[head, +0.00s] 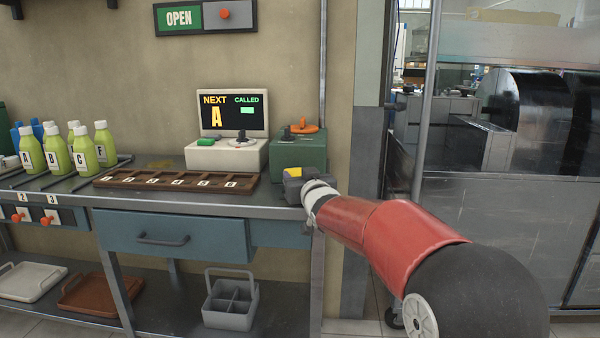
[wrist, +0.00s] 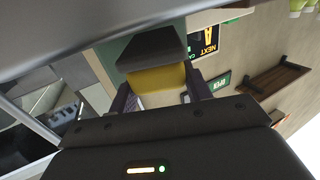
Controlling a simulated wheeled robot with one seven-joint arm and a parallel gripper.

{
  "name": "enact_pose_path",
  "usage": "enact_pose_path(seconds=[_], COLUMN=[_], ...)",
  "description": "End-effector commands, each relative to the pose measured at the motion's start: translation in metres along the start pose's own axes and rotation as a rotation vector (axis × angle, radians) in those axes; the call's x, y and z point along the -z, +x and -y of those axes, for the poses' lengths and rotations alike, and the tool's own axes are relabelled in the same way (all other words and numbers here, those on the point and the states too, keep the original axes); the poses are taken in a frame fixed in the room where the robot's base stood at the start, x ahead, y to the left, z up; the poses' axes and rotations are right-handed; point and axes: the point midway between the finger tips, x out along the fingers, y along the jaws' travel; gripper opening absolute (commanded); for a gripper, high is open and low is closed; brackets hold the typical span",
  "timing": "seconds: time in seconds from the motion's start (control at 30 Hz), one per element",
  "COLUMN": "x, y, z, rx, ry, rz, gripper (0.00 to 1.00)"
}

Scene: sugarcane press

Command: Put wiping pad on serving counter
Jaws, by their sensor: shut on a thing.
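The wiping pad (wrist: 158,78) is a small block, yellow with a dark grey layer. It shows in the wrist view between the two dark fingers of my gripper (wrist: 160,97), which is shut on it. In the head view the pad (head: 293,172) and my gripper (head: 304,184) are at the right end of the steel counter (head: 262,202), in front of the green box (head: 300,151). My arm partly hides the gripper there. I cannot tell whether the pad touches the counter or the box.
A wooden numbered rack (head: 175,183), a white console (head: 226,156) and a display (head: 234,113) are on the counter. Several green bottles (head: 82,150) stand at left. A grey caddy (head: 230,303) and trays are on the lower shelf.

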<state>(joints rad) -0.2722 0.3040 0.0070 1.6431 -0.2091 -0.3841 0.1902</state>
Motion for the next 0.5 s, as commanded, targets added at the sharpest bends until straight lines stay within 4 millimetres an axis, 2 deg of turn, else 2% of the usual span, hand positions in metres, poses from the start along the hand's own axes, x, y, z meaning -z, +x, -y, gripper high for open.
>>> enact_pose_path(seconds=[0.13, 0.5], x=[-0.0104, -0.0106], y=[-0.0001, -0.0001], z=[0.0002, 0.0002], rx=[0.000, 0.000], ry=[0.000, 0.000], rz=[0.001, 0.000], gripper=[0.22, 0.22])
